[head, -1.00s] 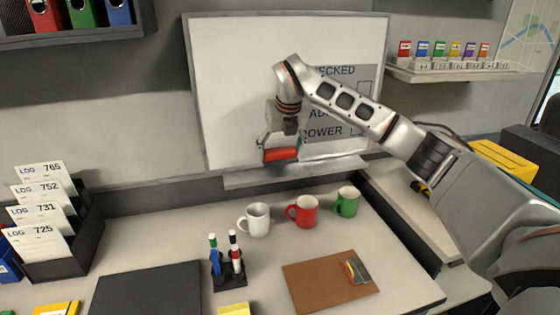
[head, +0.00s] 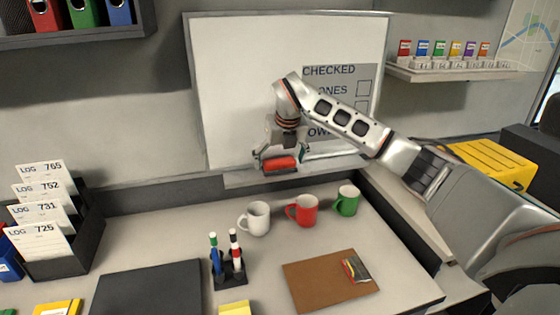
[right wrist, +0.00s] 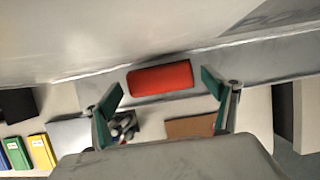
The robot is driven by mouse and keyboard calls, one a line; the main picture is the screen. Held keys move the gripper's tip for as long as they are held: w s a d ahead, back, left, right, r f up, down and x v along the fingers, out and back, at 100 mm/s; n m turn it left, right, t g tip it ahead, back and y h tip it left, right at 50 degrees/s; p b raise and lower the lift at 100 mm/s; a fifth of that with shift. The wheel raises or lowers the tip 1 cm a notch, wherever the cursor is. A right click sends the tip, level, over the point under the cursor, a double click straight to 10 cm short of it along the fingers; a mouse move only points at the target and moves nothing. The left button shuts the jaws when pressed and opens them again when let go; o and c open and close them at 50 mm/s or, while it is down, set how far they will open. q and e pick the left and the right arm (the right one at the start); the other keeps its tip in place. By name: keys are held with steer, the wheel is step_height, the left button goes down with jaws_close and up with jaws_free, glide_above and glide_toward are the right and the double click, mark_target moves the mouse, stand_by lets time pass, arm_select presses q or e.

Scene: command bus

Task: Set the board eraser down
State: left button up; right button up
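The red board eraser (head: 281,164) lies at the ledge (head: 235,180) under the whiteboard (head: 235,80). In the right wrist view the eraser (right wrist: 160,79) lies lengthwise on the grey ledge (right wrist: 205,103). My right gripper (head: 279,158) is just over it. Its green-padded fingers (right wrist: 162,88) are spread to either side of the eraser, with visible gaps at both ends. The eraser's underside is hidden. My left gripper is not in view.
White (head: 255,219), red (head: 303,211) and green (head: 346,201) mugs stand on the desk in front of the ledge. A marker holder (head: 229,270) and a brown clipboard (head: 318,284) are nearer. The ledge left of the eraser is clear.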

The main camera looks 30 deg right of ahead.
steer(key=shift+r, duration=0.1)
steer(key=shift+r, duration=0.35)
steer(key=v, duration=1.1)
steer(key=shift+s, duration=0.25)
steer(key=shift+a, duration=0.1)
